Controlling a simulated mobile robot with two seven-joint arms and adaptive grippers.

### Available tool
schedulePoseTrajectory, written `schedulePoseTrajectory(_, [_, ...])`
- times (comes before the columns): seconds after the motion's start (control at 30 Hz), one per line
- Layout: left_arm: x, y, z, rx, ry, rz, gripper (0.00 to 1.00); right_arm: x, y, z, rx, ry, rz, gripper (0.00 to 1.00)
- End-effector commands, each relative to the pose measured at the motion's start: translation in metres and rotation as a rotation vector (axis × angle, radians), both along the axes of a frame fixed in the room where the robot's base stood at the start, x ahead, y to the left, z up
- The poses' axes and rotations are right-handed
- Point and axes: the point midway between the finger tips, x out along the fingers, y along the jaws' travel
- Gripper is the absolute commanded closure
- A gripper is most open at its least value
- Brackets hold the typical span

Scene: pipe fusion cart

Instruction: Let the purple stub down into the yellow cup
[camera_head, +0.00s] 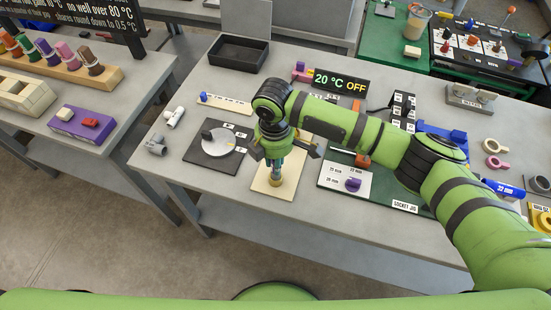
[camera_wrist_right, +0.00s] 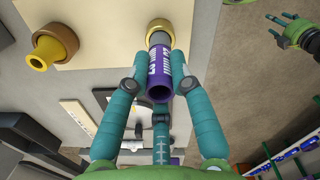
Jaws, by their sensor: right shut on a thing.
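My right gripper (camera_wrist_right: 160,82) is shut on the purple stub (camera_wrist_right: 160,72), a tube with white lettering and a grey lower end. The grey end lines up with the yellow cup (camera_wrist_right: 160,24), a brass-yellow ring on the cream board (camera_wrist_right: 110,22). The end looks at or inside the cup's mouth; how deep, I cannot tell. In the head view the right gripper (camera_head: 275,162) points down over the cream board (camera_head: 292,185) and hides most of the stub. My left gripper (camera_wrist_right: 280,18) shows at the wrist view's upper right, fingers apart, away from the stub.
A brown fitting with a yellow end (camera_wrist_right: 52,48) stands on the same board. A dark plate with a grey disc (camera_head: 222,140) lies left of it. A green socket jig (camera_head: 375,192) lies right.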

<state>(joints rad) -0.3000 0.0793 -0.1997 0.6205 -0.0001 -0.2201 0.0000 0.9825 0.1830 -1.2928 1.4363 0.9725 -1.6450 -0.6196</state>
Motion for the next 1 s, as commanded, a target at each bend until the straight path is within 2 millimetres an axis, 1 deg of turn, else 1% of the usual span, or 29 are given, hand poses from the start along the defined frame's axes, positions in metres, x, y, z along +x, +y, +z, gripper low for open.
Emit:
schedulePoseTrajectory(0.8, [0.000,0.000,-0.007,0.000,0.000,-0.001,0.38,0.000,0.000,-0.017,0.001,0.001,0.001,0.99])
schedulePoseTrajectory(0.83, [0.000,0.000,-0.007,0.000,0.000,-0.001,0.38,0.000,0.000,-0.017,0.001,0.001,0.001,0.69])
schedulePoseTrajectory(0.87, [0.000,0.000,-0.007,0.000,0.000,-0.001,0.38,0.000,0.000,-0.017,0.001,0.001,0.001,0.57])
schedulePoseTrajectory(0.9, [0.000,0.000,-0.007,0.000,0.000,-0.001,0.38,0.000,0.000,-0.017,0.001,0.001,0.001,0.50])
schedulePoseTrajectory(1.0, [0.000,0.000,-0.007,0.000,0.001,-0.001,0.38,0.000,0.000,-0.017,0.001,0.001,0.000,0.50])
